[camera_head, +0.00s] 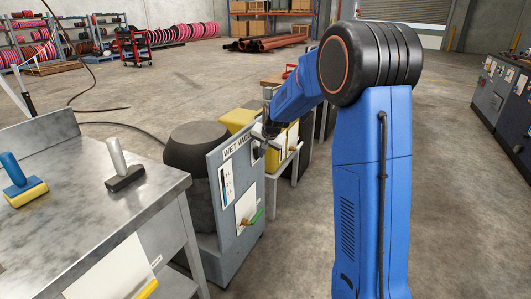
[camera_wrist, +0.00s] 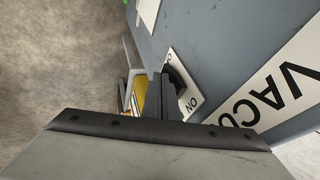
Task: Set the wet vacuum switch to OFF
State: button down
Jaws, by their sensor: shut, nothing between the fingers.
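The wet vacuum (camera_head: 229,181) is a grey upright panel with a dark drum behind it, at the middle left of the head view. Its "WET VACUUM" lettering shows large and tilted in the wrist view (camera_wrist: 272,98). The switch (camera_wrist: 179,77) is a black part on a white plate, with "ON" at one end and a partly hidden label starting with "O" at the other. My gripper (camera_wrist: 160,92) is shut and empty, its fingers right beside the switch. They cover part of the plate, so I cannot tell the switch's exact setting or whether they touch it. In the head view my gripper (camera_head: 266,133) is at the panel's upper right edge.
A metal workbench (camera_head: 95,205) with two brush-like tools stands at the left. A yellow container (camera_head: 240,119) and a small table (camera_head: 283,160) stand behind and right of the panel. Grey cabinets (camera_head: 502,95) line the far right. Open concrete floor lies between.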

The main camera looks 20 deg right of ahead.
jog(key=shift+a+f, duration=0.1)
jog(key=shift+w+f, duration=0.1)
jog(key=shift+w, duration=0.05)
dwell(0.3)
jog(key=shift+r, duration=0.2)
jog(key=shift+r, duration=0.6)
